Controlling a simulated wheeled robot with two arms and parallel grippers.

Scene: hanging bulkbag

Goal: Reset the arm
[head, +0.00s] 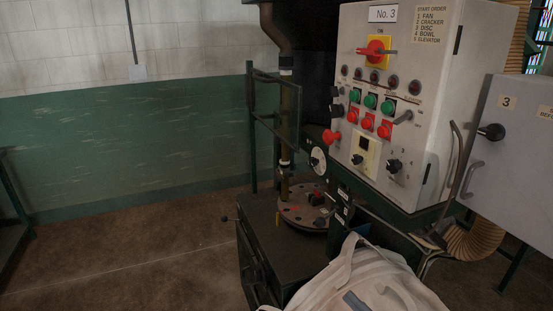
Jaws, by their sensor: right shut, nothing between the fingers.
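My right gripper (432,238) is a small dark shape below the lower right corner of the control panel, beside the tan corrugated hose. It is shut, with nothing seen held in it. Its fingertips are small and hard to make out against the dark frame. The white bulk bag (375,285) is at the bottom centre, with a fabric loop standing up at its upper left. The gripper is apart from the bag, above and to its right in the picture. My left gripper is not in view.
A grey control panel (440,80) marked No. 3 fills the upper right. A second grey box (515,170) is at the right edge. The corrugated hose (475,241) runs below. A dark machine (270,235) with a round plate stands at centre.

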